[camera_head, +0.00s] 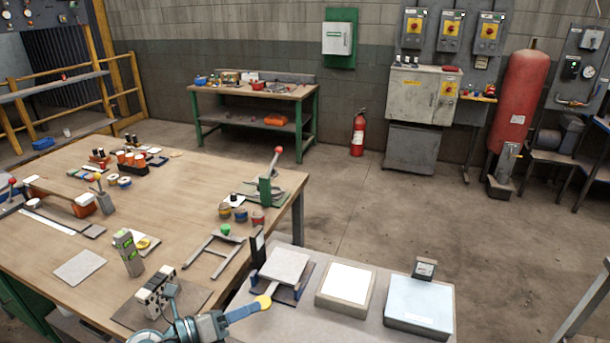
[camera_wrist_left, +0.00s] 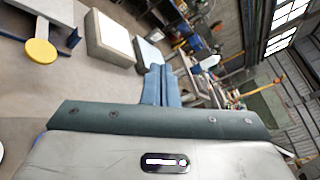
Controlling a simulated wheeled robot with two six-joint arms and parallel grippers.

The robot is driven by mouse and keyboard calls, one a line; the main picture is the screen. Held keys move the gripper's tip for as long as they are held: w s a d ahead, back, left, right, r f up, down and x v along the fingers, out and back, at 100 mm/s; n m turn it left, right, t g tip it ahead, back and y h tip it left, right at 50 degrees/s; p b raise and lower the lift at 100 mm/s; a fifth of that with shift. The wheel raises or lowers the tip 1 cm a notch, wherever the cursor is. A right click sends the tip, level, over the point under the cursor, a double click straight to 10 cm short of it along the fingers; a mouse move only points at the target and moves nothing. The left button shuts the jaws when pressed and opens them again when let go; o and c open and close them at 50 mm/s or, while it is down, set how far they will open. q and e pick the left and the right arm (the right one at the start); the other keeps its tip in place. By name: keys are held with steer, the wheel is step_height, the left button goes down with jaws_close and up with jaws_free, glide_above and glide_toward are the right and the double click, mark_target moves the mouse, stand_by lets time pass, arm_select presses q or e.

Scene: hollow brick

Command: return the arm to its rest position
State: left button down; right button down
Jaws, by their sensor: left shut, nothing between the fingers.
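My left gripper (camera_head: 247,310) reaches in from the bottom of the head view, over the near edge of the grey bench. Its blue fingers are shut together with nothing between them. They also show in the left wrist view (camera_wrist_left: 161,86), pointing away from the camera. A yellow disc (camera_head: 264,301) appears right by the fingertips in the head view; in the wrist view the disc (camera_wrist_left: 40,50) lies off to the left, apart from the fingers. My right gripper is not in view.
On the grey bench (camera_head: 388,272) stand a blue fixture with a light plate (camera_head: 286,265), a pale-topped block (camera_head: 345,287) and a pale blue box (camera_head: 420,302) with a small display (camera_head: 425,268). A cluttered wooden table (camera_head: 190,215) lies left. Floor beyond is clear.

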arm_select(q)
steer(key=s+a+r+n+t+y, duration=0.1)
steer(key=a+r+n+t+y, duration=1.05)
steer(key=n, duration=0.65)
steer(key=s+a+f+n+g+y, duration=0.5)
steer(key=a+f+n+y, duration=0.35)
steer(key=f+n, duration=0.45)
steer(key=s+d+f+n+g+h, duration=0.3)
steer(key=s+f+g, duration=0.35)
steer(key=s, duration=0.25)
steer(key=s+d+f+n+g+h, duration=0.2)
steer(key=s+f+g, duration=0.4)
steer(key=s+f, duration=0.25)
step_height(320, 180, down, 30)
steer(key=s+a+g, duration=0.1)
steer(key=a, duration=0.2)
steer(key=s+a+f+n+g, duration=0.1)
steer(key=s+f, duration=1.6)
steer(key=f, duration=0.1)
steer(key=shift+s+f+b, duration=0.15)
steer(key=shift+s+b, duration=0.05)
steer(key=shift+b, duration=0.2)
